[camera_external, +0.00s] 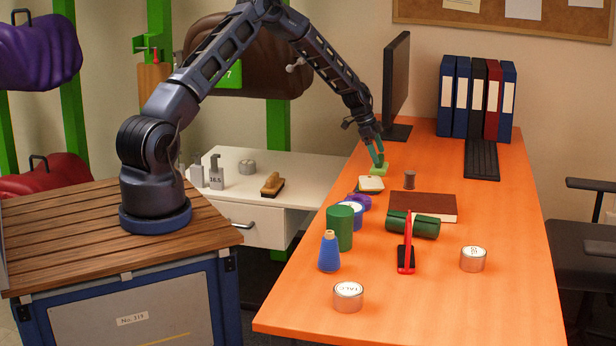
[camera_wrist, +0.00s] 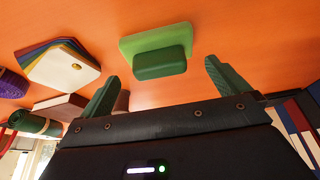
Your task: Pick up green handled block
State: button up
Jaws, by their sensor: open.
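The green handled block (camera_external: 379,170) sits on the orange table (camera_external: 450,290), directly below my gripper (camera_external: 376,157) in the external view. In the wrist view the block shows a light green flat base (camera_wrist: 128,44) with a darker green raised handle (camera_wrist: 160,64). My gripper (camera_wrist: 161,72) is open and empty. Its two green fingers are spread on either side of the handle's line, apart from the block. How far the fingertips are above the table is hard to tell.
A stack of coloured plates with a white top (camera_external: 371,184) lies close in front of the block. A monitor (camera_external: 396,85) stands behind. The table's right side is mostly clear.

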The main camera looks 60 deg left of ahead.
aim_at(379, 156)
jog(key=x, duration=0.5)
jog(key=shift+c, duration=0.4)
jog(key=c, duration=0.7)
jog(key=shift+o, duration=0.2)
jog(key=shift+r, duration=0.1)
